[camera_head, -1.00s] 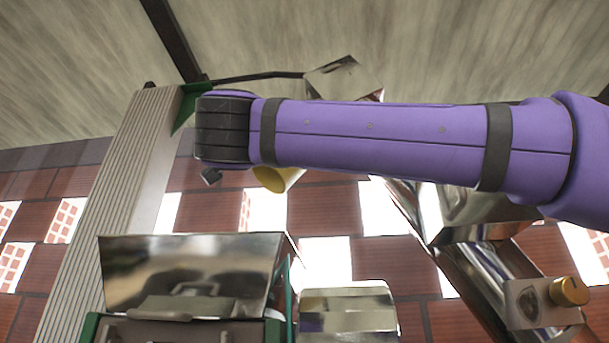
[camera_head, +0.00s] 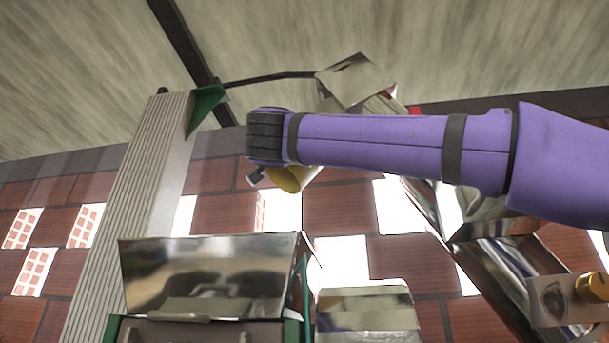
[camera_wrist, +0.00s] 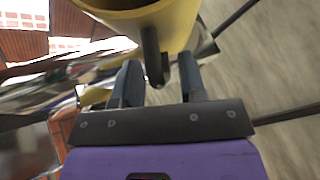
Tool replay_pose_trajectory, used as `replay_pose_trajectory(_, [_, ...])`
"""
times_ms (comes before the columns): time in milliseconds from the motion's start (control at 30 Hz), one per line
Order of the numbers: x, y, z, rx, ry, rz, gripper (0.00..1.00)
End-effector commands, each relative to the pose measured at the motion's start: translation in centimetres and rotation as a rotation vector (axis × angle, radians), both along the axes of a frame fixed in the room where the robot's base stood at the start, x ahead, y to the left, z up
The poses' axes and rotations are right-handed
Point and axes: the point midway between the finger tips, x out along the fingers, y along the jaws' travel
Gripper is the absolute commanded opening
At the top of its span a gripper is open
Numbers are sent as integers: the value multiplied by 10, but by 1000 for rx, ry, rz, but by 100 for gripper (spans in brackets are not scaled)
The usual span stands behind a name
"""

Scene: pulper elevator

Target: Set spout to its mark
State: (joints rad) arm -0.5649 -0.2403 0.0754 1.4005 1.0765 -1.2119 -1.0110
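The yellow spout (camera_head: 293,178) shows partly below my arm in the head view. In the wrist view the spout (camera_wrist: 150,22) fills the top middle, its round mouth cut by the frame edge. A dark rounded handle (camera_wrist: 152,55) sticks out from the spout towards my gripper (camera_wrist: 158,82). The handle's end lies between my two fingers in the picture, with a gap visible on each side. My fingers are apart and hold nothing. In the head view my arm hides the fingers and much of the spout. I cannot make out the spout's mark in either view.
A ribbed pale column (camera_head: 135,200) stands at the left. A shiny metal hopper (camera_head: 205,275) is below the arm. A metal box (camera_head: 355,80) on a dark rod is above it. A slanted metal chute with a brass knob (camera_head: 592,287) is at the right.

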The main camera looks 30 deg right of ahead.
Motion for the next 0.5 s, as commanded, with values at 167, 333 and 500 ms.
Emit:
replay_pose_trajectory(167, [1, -1, 1, 0, 0, 0, 38])
replay_pose_trajectory(333, [1, -1, 1, 0, 0, 0, 29])
replay_pose_trajectory(500, [1, -1, 1, 0, 0, 0, 0])
